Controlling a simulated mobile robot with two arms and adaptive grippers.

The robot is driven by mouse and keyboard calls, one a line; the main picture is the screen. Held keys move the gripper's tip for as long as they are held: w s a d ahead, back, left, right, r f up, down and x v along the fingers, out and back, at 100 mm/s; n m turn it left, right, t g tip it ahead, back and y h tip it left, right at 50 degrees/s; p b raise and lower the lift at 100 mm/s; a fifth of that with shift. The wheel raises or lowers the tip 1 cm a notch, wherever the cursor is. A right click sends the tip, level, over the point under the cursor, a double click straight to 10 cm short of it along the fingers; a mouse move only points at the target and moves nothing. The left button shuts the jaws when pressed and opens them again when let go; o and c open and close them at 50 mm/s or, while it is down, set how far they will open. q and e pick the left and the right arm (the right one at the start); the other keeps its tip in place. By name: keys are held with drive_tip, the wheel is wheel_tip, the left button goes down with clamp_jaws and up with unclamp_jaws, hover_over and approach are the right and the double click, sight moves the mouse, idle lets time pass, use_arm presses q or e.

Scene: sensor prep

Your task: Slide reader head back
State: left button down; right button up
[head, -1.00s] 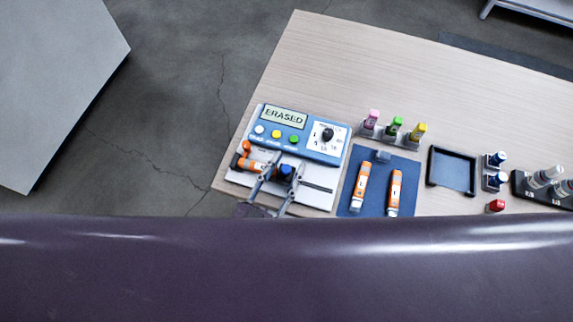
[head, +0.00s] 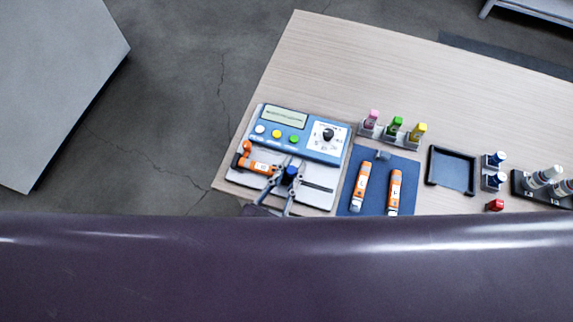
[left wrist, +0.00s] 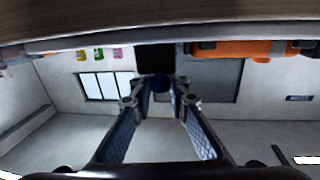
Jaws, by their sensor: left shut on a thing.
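The reader (head: 297,135) has a blue panel with a display, three coloured buttons and a dial, above a white base (head: 322,199) with a dark slot. In the left wrist view the blue knob (left wrist: 160,83) sits between the fingers, with a dark block (left wrist: 154,58) behind. An orange sensor (head: 257,166) lies on the base, just left of the head. The lower gripper is hidden by a purple surface. My right gripper is not in view.
A blue mat (head: 377,192) with two orange sensors (head: 361,187) lies right of the reader. Pink, green and yellow items (head: 395,128) stand behind it. A black tray (head: 452,170) and several bottles (head: 545,177) are farther right. The back of the table is clear.

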sight(314, 187)
use_arm(q)
drive_tip(key=d, duration=0.1)
drive_tip(key=s+d, duration=0.1)
drive_tip(key=d, duration=0.3)
drive_tip(key=shift+s+d+p, duration=0.2)
drive_tip(key=shift+s+p, duration=0.2)
drive_tip(key=c, duration=1.8)
unclamp_jaws()
drive_tip(key=shift+d, duration=0.1)
drive_tip(key=v, duration=1.2)
